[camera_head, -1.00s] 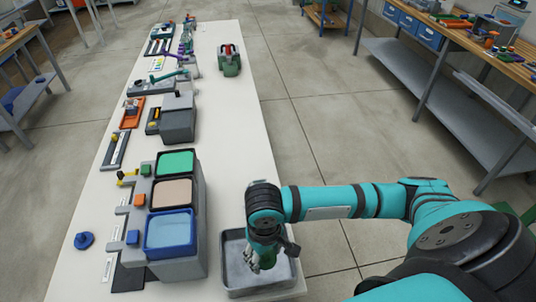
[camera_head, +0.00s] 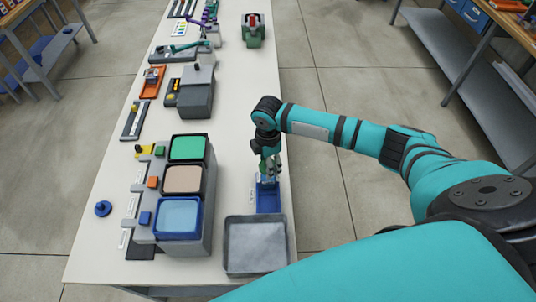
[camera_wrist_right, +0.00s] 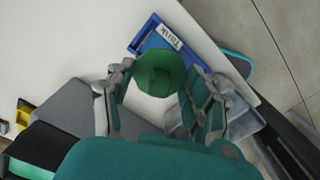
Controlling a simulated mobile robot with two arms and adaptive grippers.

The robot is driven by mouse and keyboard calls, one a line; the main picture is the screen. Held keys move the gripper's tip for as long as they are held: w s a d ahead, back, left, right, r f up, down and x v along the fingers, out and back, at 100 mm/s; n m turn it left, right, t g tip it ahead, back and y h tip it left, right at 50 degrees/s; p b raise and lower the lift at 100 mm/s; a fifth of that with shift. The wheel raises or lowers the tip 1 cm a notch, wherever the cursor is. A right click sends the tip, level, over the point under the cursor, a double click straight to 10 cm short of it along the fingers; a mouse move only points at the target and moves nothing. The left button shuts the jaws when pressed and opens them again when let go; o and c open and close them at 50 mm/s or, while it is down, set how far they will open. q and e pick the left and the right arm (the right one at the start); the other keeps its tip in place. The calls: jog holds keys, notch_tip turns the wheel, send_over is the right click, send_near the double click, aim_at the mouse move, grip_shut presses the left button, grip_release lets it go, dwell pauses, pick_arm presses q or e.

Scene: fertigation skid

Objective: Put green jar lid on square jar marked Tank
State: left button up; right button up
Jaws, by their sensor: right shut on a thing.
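My right gripper (camera_head: 268,166) is shut on the round green jar lid, which shows clearly between its fingers in the right wrist view (camera_wrist_right: 160,73). The gripper (camera_wrist_right: 159,78) points down above a blue tray (camera_head: 269,205) near the table's right edge. A pale bluish shape (camera_head: 266,181), possibly the square jar, shows just below the gripper in the head view, mostly hidden. In the wrist view the blue tray (camera_wrist_right: 147,42) bears a white label reading "Tank" (camera_wrist_right: 172,37), and the lid hides what lies beneath it. My left gripper is not in view.
An empty grey metal tray (camera_head: 256,245) stands just nearer than the blue tray. Left of them is a block of three square tanks with green (camera_head: 187,148), beige (camera_head: 183,179) and blue (camera_head: 179,217) tops. A grey box (camera_head: 196,95) stands farther back. Floor lies right of the table.

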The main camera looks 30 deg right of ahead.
jog(key=shift+w+d+r+n, duration=0.15)
jog(key=shift+w+r+n, duration=0.05)
jog(key=shift+w+n, duration=0.1)
jog(key=shift+w+f, duration=0.1)
jog(key=shift+f, duration=0.05)
notch_tip(320, 180, down, 4)
jog(key=b, duration=0.4)
jog(key=shift+r, duration=0.25)
jog(key=shift+f+b, duration=0.35)
jog(key=shift+f, duration=0.45)
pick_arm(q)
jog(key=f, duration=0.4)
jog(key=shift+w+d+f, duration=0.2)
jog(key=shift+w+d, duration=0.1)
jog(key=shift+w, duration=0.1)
pick_arm(e)
jog(key=o, duration=1)
